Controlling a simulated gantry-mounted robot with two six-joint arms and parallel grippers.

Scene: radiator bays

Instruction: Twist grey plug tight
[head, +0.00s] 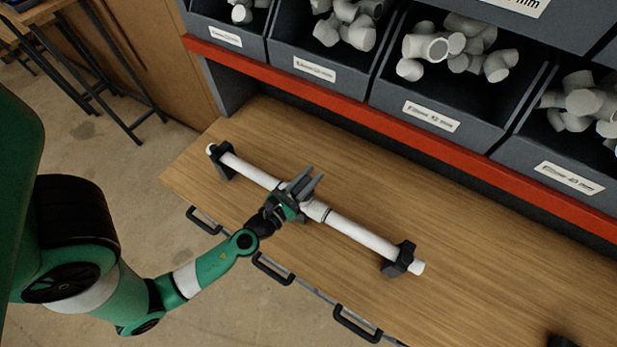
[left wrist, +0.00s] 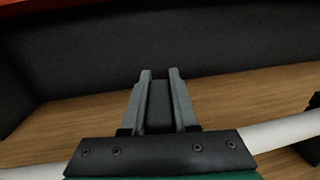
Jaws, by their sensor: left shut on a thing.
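A white pipe (head: 362,235) lies across the wooden bench in two black holders. A white fitting (head: 316,211) sits around its middle, partly behind my left gripper. My left gripper (head: 314,173) is at this fitting, with its fingers pointing up and to the right. In the left wrist view, the fingers (left wrist: 160,75) are shut on a dark grey piece (left wrist: 159,106), which looks like the grey plug. How far the plug sits in the fitting is hidden. My right gripper is not in view.
The black holders stand at the pipe's left end (head: 222,163) and right end (head: 398,258). Grey bins of white fittings (head: 412,120) line the back above a red rail (head: 290,85). Black handles (head: 272,269) run along the front edge. The bench is clear behind the pipe.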

